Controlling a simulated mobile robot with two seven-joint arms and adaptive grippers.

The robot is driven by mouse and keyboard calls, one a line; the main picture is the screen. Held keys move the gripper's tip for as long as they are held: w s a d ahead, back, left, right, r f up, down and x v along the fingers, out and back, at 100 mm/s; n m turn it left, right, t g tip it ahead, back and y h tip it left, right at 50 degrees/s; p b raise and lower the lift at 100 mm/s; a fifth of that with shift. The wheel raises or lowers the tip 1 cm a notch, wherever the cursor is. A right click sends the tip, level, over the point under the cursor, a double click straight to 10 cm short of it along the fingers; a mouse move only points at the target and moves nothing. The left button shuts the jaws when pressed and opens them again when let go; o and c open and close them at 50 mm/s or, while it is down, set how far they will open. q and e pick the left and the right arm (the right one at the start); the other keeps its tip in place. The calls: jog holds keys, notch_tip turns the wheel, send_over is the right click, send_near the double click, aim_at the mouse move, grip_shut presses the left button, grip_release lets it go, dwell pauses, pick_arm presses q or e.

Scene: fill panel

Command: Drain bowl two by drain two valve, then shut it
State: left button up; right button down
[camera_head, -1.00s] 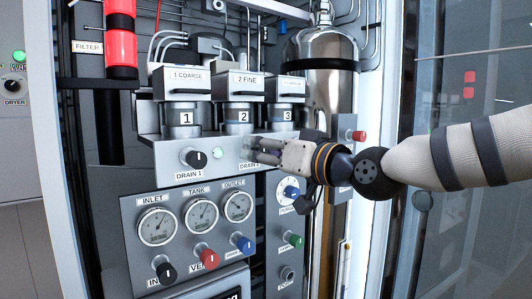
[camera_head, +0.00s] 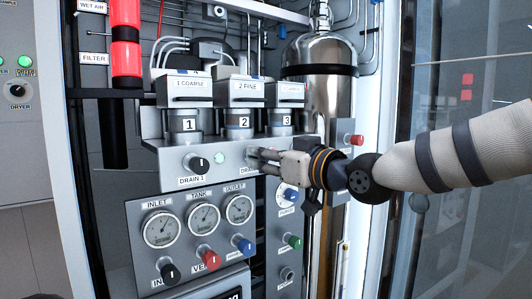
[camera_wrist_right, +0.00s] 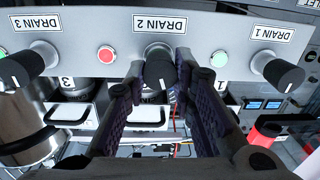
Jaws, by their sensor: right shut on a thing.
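The drain two valve is a black knob (camera_wrist_right: 158,72) under the DRAIN 2 label in the right wrist view. Its white mark shows on the end facing the camera. My right gripper (camera_wrist_right: 156,86) has one finger on each side of the knob and is shut on it. In the head view the right gripper (camera_head: 254,157) reaches in from the right and hides most of that knob. Bowl two (camera_head: 238,123), marked 2, sits below the box labelled 2 FINE; its liquid level cannot be made out. My left gripper is not in view.
The DRAIN 1 knob (camera_head: 196,163) and DRAIN 3 knob (camera_wrist_right: 20,67) flank the gripped one. A red light (camera_wrist_right: 106,54) lies between DRAIN 2 and DRAIN 3; a green light (camera_wrist_right: 220,58) lies towards DRAIN 1. Gauges (camera_head: 202,219) and coloured knobs are below.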

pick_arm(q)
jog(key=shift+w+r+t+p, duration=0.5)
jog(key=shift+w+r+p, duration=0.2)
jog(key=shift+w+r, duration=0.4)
pick_arm(e)
jog(key=n, duration=0.7)
jog(key=n+h, duration=0.1)
jog(key=n, duration=0.7)
jog(key=shift+s+a+f, duration=0.1)
jog(key=shift+a+f, duration=0.05)
jog(key=shift+f, duration=0.05)
jog(key=shift+n, duration=0.4)
jog(key=c, duration=1.3)
grip_release()
jog(key=shift+c, duration=0.2)
